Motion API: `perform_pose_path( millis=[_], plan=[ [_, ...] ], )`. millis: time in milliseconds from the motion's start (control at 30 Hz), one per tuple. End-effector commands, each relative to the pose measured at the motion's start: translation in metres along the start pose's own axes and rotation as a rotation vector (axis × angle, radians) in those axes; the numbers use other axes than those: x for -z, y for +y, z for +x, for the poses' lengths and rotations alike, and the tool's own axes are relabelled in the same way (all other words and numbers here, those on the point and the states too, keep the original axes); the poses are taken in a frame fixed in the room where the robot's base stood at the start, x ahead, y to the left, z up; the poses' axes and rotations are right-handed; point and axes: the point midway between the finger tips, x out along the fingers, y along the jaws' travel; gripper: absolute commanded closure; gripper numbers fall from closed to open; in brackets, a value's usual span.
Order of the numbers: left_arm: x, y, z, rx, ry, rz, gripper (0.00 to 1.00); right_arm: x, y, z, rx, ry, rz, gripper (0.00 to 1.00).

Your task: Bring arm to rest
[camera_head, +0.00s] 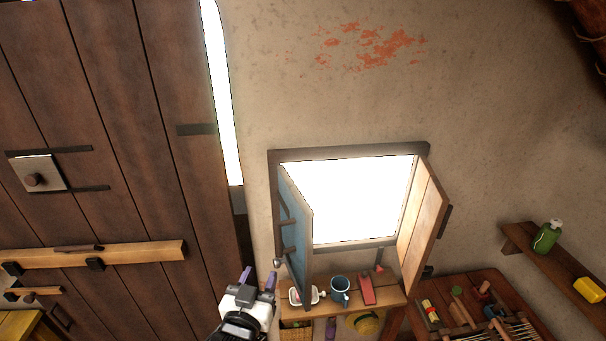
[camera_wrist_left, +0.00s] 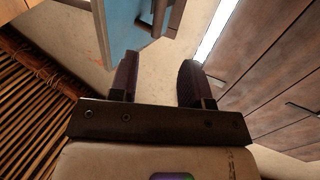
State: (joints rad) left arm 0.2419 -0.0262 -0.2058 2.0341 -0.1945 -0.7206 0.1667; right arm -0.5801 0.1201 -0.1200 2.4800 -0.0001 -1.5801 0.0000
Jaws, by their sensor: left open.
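My left gripper (camera_head: 258,278) is at the bottom centre of the head view, its two dark purple fingers pointing up and apart. It is open, with nothing between the fingers. In the left wrist view the gripper (camera_wrist_left: 158,80) shows two separate dark fingers with bare wall behind them. It is just left of the blue window shutter (camera_head: 297,232) and the shelf under the window; I cannot tell whether it touches either. The shutter also shows at the top of the left wrist view (camera_wrist_left: 124,28). My right gripper is not in view.
The window shelf (camera_head: 384,300) holds a white dish (camera_head: 303,296), a blue mug (camera_head: 340,290) and a red object (camera_head: 367,289). The wooden shutter (camera_head: 423,220) stands open. A plank door (camera_head: 110,130) is at left. A tool table (camera_head: 508,290) and a wall shelf (camera_head: 560,265) are at right.

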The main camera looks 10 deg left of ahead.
Motion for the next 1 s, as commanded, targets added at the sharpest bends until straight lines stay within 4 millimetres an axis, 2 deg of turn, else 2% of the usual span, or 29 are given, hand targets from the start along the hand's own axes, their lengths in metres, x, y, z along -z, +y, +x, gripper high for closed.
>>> perform_pose_path(
  millis=[167, 267, 533, 600, 867, 1000],
  plan=[
    [-0.020, -0.002, -0.001, 0.013, -0.121, 0.039, 0.56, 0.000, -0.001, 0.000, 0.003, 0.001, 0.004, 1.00],
    [-0.032, -0.003, -0.008, 0.011, -0.235, 0.053, 0.56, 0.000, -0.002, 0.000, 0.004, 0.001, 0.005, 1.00],
    [-0.032, -0.012, -0.050, -0.012, -0.452, 0.067, 0.56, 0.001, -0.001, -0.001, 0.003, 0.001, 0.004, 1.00],
    [-0.037, -0.016, -0.070, -0.021, -0.519, 0.070, 0.56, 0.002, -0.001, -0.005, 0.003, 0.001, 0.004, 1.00],
    [-0.080, -0.031, -0.158, -0.041, -0.764, 0.070, 0.56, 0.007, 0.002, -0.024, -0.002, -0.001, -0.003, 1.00],
    [-0.102, -0.037, -0.208, -0.044, -0.867, 0.071, 0.56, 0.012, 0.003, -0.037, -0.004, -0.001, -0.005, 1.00]
  ],
)
